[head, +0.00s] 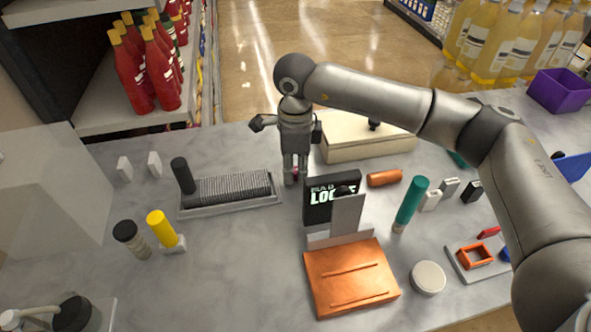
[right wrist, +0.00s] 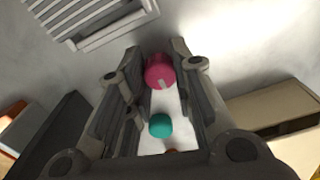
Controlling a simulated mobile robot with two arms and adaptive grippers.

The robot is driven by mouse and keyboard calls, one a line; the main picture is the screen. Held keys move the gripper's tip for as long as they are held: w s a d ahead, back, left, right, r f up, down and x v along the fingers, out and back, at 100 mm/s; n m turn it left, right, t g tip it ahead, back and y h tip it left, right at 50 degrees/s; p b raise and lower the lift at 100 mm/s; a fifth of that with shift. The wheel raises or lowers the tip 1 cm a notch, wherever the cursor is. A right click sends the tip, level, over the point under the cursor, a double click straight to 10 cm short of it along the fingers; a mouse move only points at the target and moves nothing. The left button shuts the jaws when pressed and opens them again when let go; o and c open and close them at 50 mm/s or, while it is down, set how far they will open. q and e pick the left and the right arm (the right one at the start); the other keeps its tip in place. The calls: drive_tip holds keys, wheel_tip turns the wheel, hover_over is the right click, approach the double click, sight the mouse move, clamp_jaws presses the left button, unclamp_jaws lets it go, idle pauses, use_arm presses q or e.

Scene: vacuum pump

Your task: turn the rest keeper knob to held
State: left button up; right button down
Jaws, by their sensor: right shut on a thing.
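A pink round knob (right wrist: 159,72) with a pale pointer mark sits between the fingertips of my right gripper (right wrist: 160,68) in the right wrist view. I take it to be the rest keeper knob; I see no readable label for held. In the head view my right gripper (head: 295,178) points down at the back of the table, shut on the knob, of which only a sliver of pink (head: 295,171) shows. A teal round piece (right wrist: 160,125) lies on a white surface between the fingers, apart from the knob. My left gripper is not in view.
A ribbed grey block on a tray (head: 228,204) is left of the gripper, a beige box (head: 362,148) is behind right. A black sign (head: 318,208) stands close in front. An orange board (head: 352,291) and teal cylinder (head: 411,203) are nearer.

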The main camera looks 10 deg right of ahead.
sight(295, 170)
idle(0.3)
drive_tip(key=c, duration=1.2)
unclamp_jaws()
wheel_tip(295, 170, up, 12)
